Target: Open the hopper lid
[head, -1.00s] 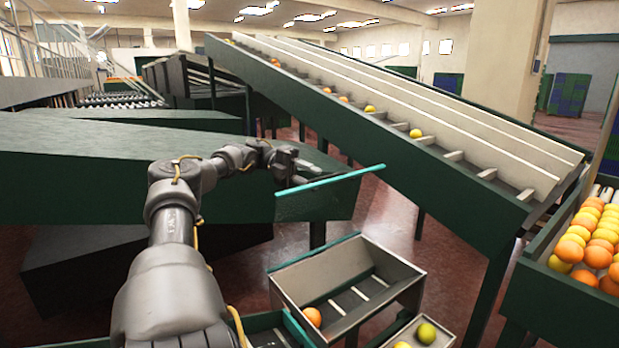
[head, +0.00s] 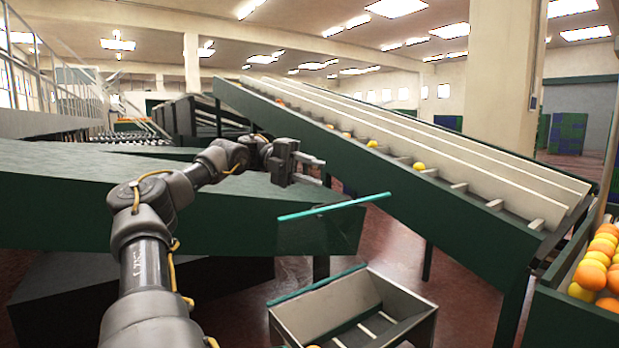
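The hopper (head: 293,318) is a grey metal box at the bottom centre of the head view, its top open and slats showing inside. Its lid (head: 318,234) is a dark see-through panel with a teal edge (head: 335,207). The lid stands raised behind and above the hopper's teal back rim (head: 318,286). My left gripper (head: 316,171) is just above the lid's teal edge, with a gap between its two fingers and nothing between them. It looks apart from the lid. My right gripper is not in view.
A long green sloping conveyor (head: 390,180) with some fruit runs behind and to the right. A green bin (head: 570,318) of oranges and yellow fruit stands at the right edge. A large green slab-like surface (head: 70,200) lies behind my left arm.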

